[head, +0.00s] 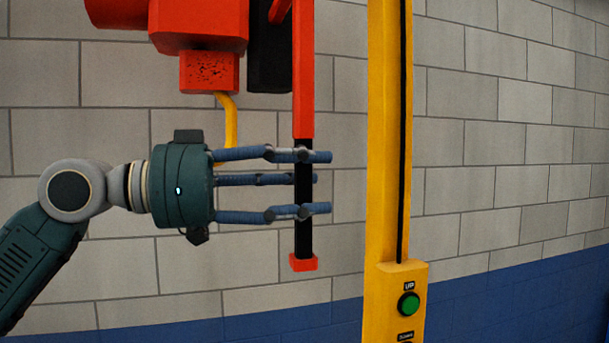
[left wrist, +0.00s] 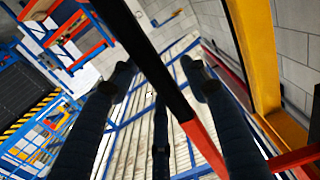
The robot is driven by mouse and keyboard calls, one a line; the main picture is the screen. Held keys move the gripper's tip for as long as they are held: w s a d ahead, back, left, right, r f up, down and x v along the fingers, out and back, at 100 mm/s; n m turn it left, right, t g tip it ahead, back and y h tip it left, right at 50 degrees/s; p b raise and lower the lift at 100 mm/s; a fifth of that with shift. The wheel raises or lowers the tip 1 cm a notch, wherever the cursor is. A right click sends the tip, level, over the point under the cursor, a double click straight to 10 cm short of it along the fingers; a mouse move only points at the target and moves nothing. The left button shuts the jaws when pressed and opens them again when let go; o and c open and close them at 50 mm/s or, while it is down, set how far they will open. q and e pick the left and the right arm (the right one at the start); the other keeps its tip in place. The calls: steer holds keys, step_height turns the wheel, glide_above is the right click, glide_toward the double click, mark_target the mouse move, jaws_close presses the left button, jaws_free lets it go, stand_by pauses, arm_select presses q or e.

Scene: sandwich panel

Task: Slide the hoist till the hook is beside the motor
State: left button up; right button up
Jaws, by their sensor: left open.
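The red hoist (head: 205,22) hangs at the top of the head view, cut off by the frame edge. A yellow hook (head: 231,120) hangs below its red block, partly hidden behind my left gripper. A red bar (head: 303,70) runs down beside it to a black grip (head: 303,235) with a red end cap. My left gripper (head: 318,182) is open, its fingers on either side of the black grip. The left wrist view shows the grip (left wrist: 150,65) passing between the spread fingers; contact cannot be told. I cannot make out the motor. My right gripper is not in view.
A yellow post (head: 383,150) with a black cable and a green UP button (head: 408,304) stands just right of the grip. A block wall (head: 500,140) is behind. Blue racks (left wrist: 50,35) and a slatted pale surface (left wrist: 130,125) show in the left wrist view.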

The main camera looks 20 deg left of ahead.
arm_select(q)
steer(key=shift+s, duration=0.1)
jaws_close()
